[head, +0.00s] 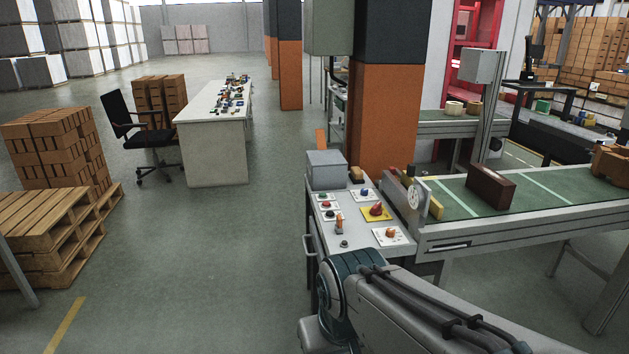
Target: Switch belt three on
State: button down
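A sloped grey control panel (365,236) stands at the near end of a green belt (530,190). On it are a blue knob (364,193), a red knob on a yellow plate (377,209), an orange knob on a white plate (391,233), an upright orange-handled switch (339,225) and small push buttons (326,205) on the left. Labels are too small to read, so I cannot tell which control is for belt three. My arm reaches in from the lower right, just in front of the panel. My gripper is not in view.
A dark brown block (491,188) lies on the belt. A grey box (325,169) sits at the panel's back left. A brick-coloured column (384,115) rises behind.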

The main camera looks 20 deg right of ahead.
aim_at(375, 210)
jog(key=i, duration=0.5)
jog(key=z, duration=2.7)
jog(key=i, duration=1.15)
jog(key=u, duration=2.55)
jog(key=i, duration=0.3)
jog(key=z, duration=0.15)
